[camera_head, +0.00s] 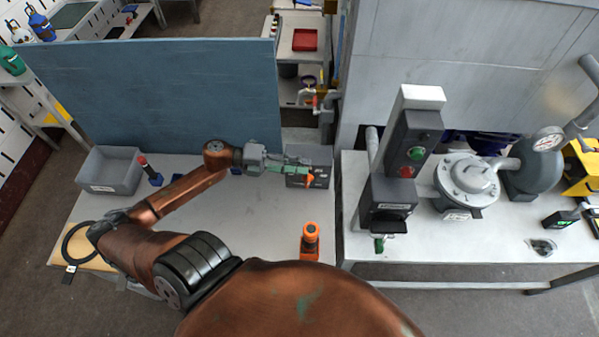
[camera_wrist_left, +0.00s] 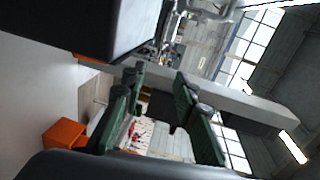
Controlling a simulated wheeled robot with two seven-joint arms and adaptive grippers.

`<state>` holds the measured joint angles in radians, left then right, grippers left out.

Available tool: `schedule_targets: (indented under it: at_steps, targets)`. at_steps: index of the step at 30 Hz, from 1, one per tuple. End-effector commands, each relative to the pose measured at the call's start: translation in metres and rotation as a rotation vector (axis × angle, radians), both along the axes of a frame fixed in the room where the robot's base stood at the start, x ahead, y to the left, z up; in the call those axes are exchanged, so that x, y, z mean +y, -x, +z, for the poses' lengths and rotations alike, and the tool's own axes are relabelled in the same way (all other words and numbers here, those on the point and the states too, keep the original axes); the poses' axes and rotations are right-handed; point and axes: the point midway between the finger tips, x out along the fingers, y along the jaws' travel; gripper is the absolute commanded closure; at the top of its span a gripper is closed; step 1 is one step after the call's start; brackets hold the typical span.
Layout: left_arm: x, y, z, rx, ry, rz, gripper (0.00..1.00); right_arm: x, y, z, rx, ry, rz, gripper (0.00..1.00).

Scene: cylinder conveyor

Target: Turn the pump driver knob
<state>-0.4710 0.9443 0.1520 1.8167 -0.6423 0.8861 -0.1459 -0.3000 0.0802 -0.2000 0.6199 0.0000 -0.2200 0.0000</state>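My left gripper (camera_head: 300,171) reaches in from the left over the table, beside a dark grey box (camera_head: 323,160) with orange parts at its front. In the left wrist view its green-padded fingers (camera_wrist_left: 160,106) are apart with nothing seen between them. A dark box (camera_wrist_left: 75,28) fills that view's upper left and an orange block (camera_wrist_left: 64,134) lies at its lower left. The grey pump (camera_head: 467,175) stands on the right table. Left of it, a dark box (camera_head: 388,193) sits below a control panel (camera_head: 408,130). I cannot tell which part is the driver knob. My right gripper is out of view.
An orange tool (camera_head: 310,240) stands near the left table's front edge. A grey bin (camera_head: 110,173) and a black ring (camera_head: 77,240) are at its left. A blue partition (camera_head: 160,95) stands behind. The left table's (camera_head: 245,225) middle is clear. A gap separates the two tables.

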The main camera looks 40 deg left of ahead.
Motion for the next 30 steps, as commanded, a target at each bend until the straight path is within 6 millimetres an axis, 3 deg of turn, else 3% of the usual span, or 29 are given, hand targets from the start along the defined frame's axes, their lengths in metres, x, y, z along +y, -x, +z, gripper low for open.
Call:
schedule_targets:
  at_steps: [11,14,19,21,24,27,30]
  targets:
    - [-0.001,0.000,0.003,0.003,-0.001,-0.002,0.72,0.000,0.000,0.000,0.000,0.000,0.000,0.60]
    - [-0.014,0.001,0.006,0.018,-0.008,-0.043,0.72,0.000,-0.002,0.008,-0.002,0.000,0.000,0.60]
    - [-0.078,0.009,0.006,0.148,-0.085,-0.248,0.72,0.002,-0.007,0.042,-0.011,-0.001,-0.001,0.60]
    - [-0.105,0.016,0.000,0.246,-0.161,-0.348,0.72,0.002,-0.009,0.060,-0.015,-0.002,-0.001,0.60]
    - [-0.128,0.026,-0.016,0.405,-0.306,-0.450,0.72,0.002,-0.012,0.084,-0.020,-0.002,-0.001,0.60]
    - [-0.133,0.030,-0.030,0.570,-0.488,-0.489,0.72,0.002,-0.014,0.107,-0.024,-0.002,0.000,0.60]
    - [-0.119,0.025,-0.038,0.729,-0.693,-0.454,0.72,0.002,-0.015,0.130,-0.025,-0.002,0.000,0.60]
